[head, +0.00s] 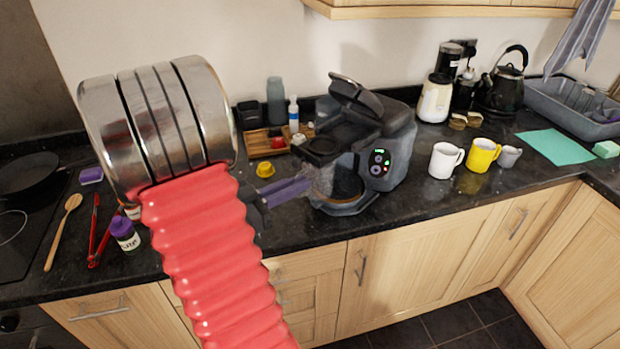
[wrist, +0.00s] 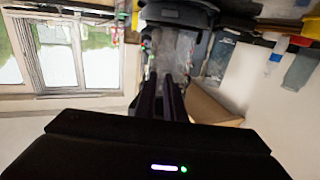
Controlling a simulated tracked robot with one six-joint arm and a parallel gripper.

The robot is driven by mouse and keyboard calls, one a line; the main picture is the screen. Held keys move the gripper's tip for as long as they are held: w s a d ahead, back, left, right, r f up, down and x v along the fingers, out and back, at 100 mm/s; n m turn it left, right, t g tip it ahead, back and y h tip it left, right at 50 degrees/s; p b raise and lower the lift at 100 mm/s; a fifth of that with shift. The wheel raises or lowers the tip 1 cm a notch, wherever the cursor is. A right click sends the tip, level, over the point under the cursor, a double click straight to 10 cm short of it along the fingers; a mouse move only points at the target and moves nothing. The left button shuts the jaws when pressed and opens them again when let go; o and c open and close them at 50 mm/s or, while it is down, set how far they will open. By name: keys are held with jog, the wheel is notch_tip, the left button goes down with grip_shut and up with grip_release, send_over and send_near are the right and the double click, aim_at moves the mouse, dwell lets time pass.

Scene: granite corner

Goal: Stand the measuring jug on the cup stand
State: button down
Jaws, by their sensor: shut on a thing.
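My gripper (head: 306,185), with purple fingers, reaches from the left to the front of the coffee machine. It is shut on a clear, greyish thing that looks like the measuring jug (head: 322,179). The jug is at the left of the machine's open bay, and its outline is hard to make out. In the wrist view the jug (wrist: 172,48) shows beyond the two dark fingers (wrist: 164,82). The cup stand (head: 345,207) appears to be the low grey base at the machine's front, below the jug. I cannot tell whether the jug touches it.
The coffee machine (head: 395,150) has its lid (head: 355,95) raised. A white mug (head: 444,160), a yellow mug (head: 482,155) and a small grey jug (head: 510,157) stand to its right. A yellow thing (head: 265,170) and a wooden tray (head: 258,145) are to its left. The counter's front edge is close.

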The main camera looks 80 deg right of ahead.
aim_at(310, 194)
jog(key=shift+x, duration=2.15)
jog(key=shift+f, duration=0.1)
jog(key=c, duration=1.8)
grip_release()
jog(key=shift+c, duration=0.2)
jog(key=v, duration=1.2)
